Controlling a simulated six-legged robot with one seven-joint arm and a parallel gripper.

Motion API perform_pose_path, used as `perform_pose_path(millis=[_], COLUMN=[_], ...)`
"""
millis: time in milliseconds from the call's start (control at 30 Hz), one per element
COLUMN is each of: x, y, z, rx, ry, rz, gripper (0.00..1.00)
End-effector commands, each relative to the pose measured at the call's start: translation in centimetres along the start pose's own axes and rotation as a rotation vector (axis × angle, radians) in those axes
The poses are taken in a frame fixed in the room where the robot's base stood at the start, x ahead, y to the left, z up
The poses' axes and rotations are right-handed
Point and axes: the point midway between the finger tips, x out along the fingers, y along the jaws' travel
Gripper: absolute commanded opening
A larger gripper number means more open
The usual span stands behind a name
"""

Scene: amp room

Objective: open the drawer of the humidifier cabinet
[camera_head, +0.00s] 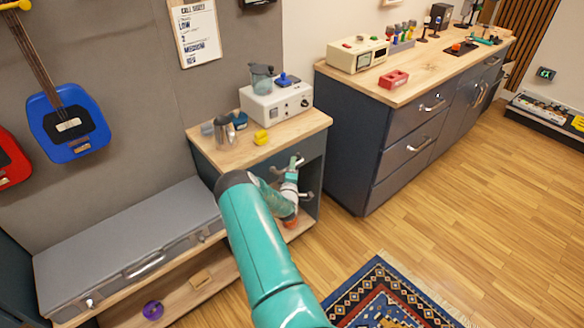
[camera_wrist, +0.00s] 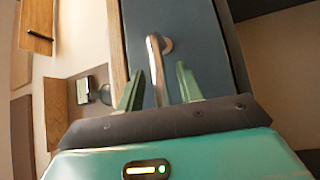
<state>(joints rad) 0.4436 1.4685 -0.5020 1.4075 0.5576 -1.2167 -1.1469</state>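The humidifier cabinet (camera_head: 205,160) is a small dark cabinet with a wooden top, in the middle of the head view. A white box with a grey tank, likely the humidifier (camera_head: 277,104), stands on it. The drawer front is blue-grey in the wrist view (camera_wrist: 190,30) and looks closed. Its metal bar handle (camera_wrist: 155,70) lies between the two green fingers of my gripper (camera_wrist: 158,88). The fingers are apart, and I see no clear contact with the handle. In the head view my gripper (camera_head: 297,163) is at the upper front, and my arm hides part of the cabinet.
A long grey case (camera_head: 140,245) lies on a low bench to the left. A larger drawer cabinet (camera_head: 350,140) stands close on the right. A patterned rug (camera_head: 385,300) lies on the wooden floor in front, with free floor to the right.

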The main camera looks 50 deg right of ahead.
Motion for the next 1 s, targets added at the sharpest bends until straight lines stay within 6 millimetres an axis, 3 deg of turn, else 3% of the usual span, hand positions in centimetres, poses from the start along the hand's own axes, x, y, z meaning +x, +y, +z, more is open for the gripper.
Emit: perform_pose_path(millis=[167,367,733,1000], x=[0.0,0.0,-0.5,-3.3], y=[0.0,0.0,0.2,0.9], z=[0.0,-0.1,0.4,3.2], rx=[0.0,0.0,0.0,-0.003], ry=[0.0,0.001,0.001,0.001], rz=[0.0,0.0,0.001,-0.001], gripper=[0.36,0.0,0.0,0.0])
